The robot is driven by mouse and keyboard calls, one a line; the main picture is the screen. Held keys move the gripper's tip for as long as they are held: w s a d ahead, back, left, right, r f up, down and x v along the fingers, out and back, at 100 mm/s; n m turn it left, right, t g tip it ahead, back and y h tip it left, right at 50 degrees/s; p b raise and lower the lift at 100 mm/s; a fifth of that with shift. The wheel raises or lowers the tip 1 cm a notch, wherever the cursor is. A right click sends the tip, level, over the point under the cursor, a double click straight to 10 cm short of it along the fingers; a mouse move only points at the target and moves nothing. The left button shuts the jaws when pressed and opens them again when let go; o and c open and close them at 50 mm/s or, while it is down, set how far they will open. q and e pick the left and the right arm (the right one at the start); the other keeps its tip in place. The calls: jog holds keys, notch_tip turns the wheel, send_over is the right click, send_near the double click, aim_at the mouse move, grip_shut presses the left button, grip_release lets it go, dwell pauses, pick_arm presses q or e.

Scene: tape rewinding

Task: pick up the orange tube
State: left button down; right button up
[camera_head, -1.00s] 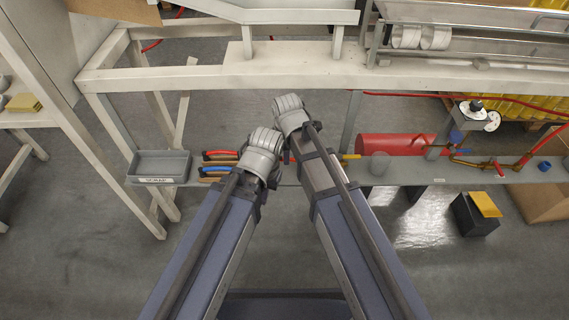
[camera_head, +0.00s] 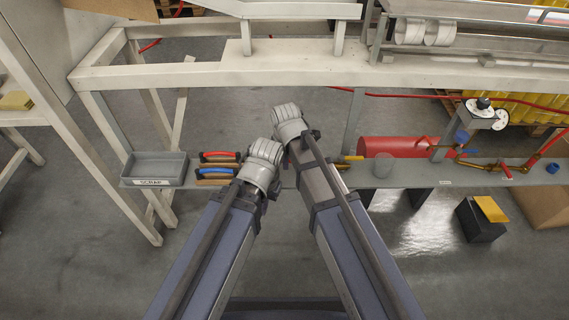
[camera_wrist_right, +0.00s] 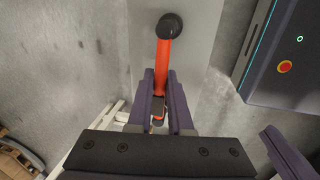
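The orange tube (camera_wrist_right: 163,60) shows in the right wrist view, with a round black end at the top. It runs down between the two dark fingers of my right gripper (camera_wrist_right: 161,78), which sit close on both its sides and appear shut on it. Its lower part is partly hidden by the fingers. In the head view my right wrist (camera_head: 289,123) is the upper one and my left wrist (camera_head: 261,165) is just below it to the left. Both sets of fingers are hidden there, and I cannot see the tube in that view.
A grey bench carries a scrap bin (camera_head: 155,168), red-handled (camera_head: 219,156) and blue-handled (camera_head: 215,172) tools, a grey cup (camera_head: 382,165) and a red cylinder (camera_head: 392,147). A white frame (camera_head: 300,49) stands behind. A black box (camera_head: 481,224) is on the floor at right.

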grip_shut()
jog(key=shift+r, duration=0.15)
dwell(0.4)
notch_tip(320, 180, up, 10)
jog(key=p, duration=1)
notch_tip(320, 180, up, 4)
jog(key=p, duration=0.4)
jog(key=shift+a, duration=0.1)
dwell(0.6)
